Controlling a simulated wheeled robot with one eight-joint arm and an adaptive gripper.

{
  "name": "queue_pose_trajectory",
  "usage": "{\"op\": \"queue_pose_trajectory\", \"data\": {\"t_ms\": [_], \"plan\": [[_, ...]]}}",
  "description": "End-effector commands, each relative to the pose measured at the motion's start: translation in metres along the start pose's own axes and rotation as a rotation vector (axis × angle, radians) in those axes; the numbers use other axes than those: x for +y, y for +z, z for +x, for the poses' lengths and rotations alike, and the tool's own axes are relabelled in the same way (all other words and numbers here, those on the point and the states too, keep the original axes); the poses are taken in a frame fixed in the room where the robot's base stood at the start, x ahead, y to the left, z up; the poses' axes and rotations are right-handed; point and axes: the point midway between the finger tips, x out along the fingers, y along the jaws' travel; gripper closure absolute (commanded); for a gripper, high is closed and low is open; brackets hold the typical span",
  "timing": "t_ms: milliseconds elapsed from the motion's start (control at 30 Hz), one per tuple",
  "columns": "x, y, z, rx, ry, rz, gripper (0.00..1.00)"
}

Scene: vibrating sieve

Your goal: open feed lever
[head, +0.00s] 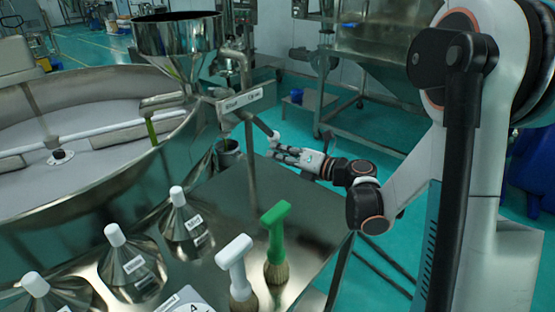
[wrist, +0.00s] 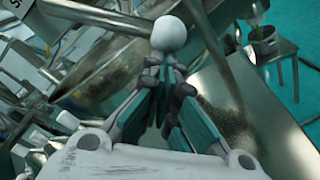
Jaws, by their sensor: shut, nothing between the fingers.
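The feed lever (head: 262,126) is a thin dark bar that slants down to the right from below a labelled bracket (head: 246,104) under the steel hopper (head: 178,38). In the wrist view a pale round knob (wrist: 170,34), apparently the lever's end, lies just beyond my fingertips. My gripper (head: 276,146) reaches in from the right, close to the lever's lower end. In the wrist view my gripper's fingers (wrist: 165,72) are together with nothing between them. I cannot tell whether they touch the knob.
The large round sieve (head: 195,140) fills the left. A steel table (head: 325,205) below my gripper holds a white-handled brush (head: 236,262), a green-handled brush (head: 276,240) and several steel funnels (head: 187,224). A small metal cup (head: 228,150) stands near the sieve's rim.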

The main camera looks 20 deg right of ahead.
Motion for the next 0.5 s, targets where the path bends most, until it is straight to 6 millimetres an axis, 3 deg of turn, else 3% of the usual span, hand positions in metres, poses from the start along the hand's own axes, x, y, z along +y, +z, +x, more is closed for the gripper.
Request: {"op": "queue_pose_trajectory", "data": {"t_ms": [333, 500], "plan": [[0.000, 0.002, 0.000, 0.000, 0.000, 0.000, 1.00], [-0.002, 0.021, 0.000, -0.001, 0.000, 0.000, 1.00]]}}
